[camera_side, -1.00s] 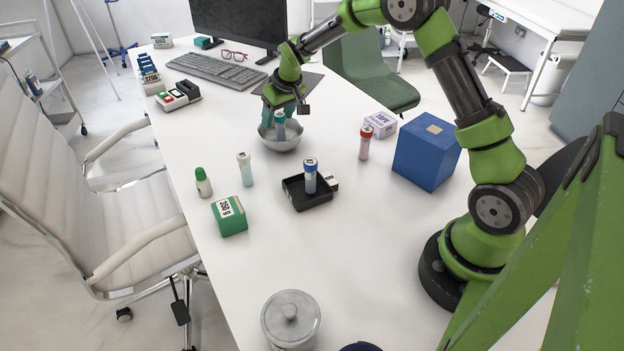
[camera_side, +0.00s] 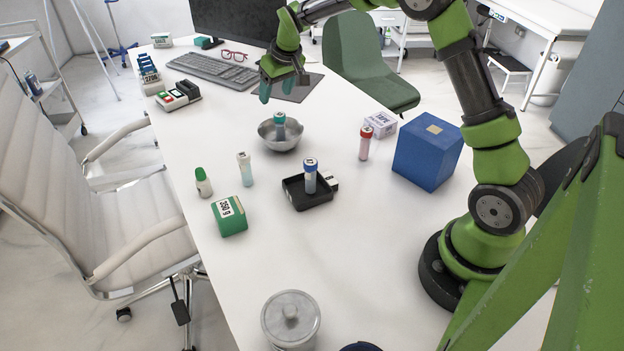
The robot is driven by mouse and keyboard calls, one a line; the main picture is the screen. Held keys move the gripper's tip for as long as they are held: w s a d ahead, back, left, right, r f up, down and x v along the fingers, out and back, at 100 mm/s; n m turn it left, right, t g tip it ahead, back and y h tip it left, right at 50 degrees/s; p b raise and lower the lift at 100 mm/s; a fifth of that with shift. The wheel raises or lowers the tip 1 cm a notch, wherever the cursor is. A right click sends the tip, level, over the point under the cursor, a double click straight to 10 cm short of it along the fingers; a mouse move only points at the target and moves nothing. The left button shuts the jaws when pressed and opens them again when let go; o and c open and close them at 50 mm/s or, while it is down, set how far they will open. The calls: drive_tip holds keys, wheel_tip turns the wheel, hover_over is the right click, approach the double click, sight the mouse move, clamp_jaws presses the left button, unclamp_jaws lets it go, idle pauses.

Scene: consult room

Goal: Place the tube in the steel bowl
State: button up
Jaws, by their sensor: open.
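A tube with a teal cap (camera_side: 280,125) stands upright in the steel bowl (camera_side: 265,138) on the white table. Its lower end is hidden by the bowl's rim. My gripper (camera_side: 278,92) is open and empty above and behind the bowl, apart from the tube, with its teal fingertips pointing down.
A blue-capped tube (camera_side: 310,176) stands in a black tray (camera_side: 294,199). A red-capped tube (camera_side: 364,143), a white-capped tube (camera_side: 246,169), a green-capped bottle (camera_side: 203,183), a green box (camera_side: 229,217) and a blue box (camera_side: 427,152) stand around.

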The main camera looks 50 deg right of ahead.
sight(278, 116)
drive_tip(key=s, duration=0.1)
drive_tip(key=s+a+f, duration=0.1)
drive_tip(key=shift+s+f+m+g, duration=0.2)
drive_tip(key=shift+s+m+g, duration=0.1)
drive_tip(key=shift+s+m, duration=0.1)
drive_tip(key=s+a+r+t+y, duration=0.1)
drive_tip(key=s+a+r, duration=0.3)
drive_tip(key=s, duration=0.5)
drive_tip(key=s+a+r+t+y, duration=0.1)
drive_tip(key=s+a+r, duration=0.3)
drive_tip(key=s, duration=0.6)
drive_tip(key=s+a+r+m+t, duration=0.1)
drive_tip(key=s+a+r, duration=0.3)
drive_tip(key=s, duration=0.5)
drive_tip(key=shift+s+a+y, duration=0.3)
drive_tip(key=shift+s+y, duration=0.1)
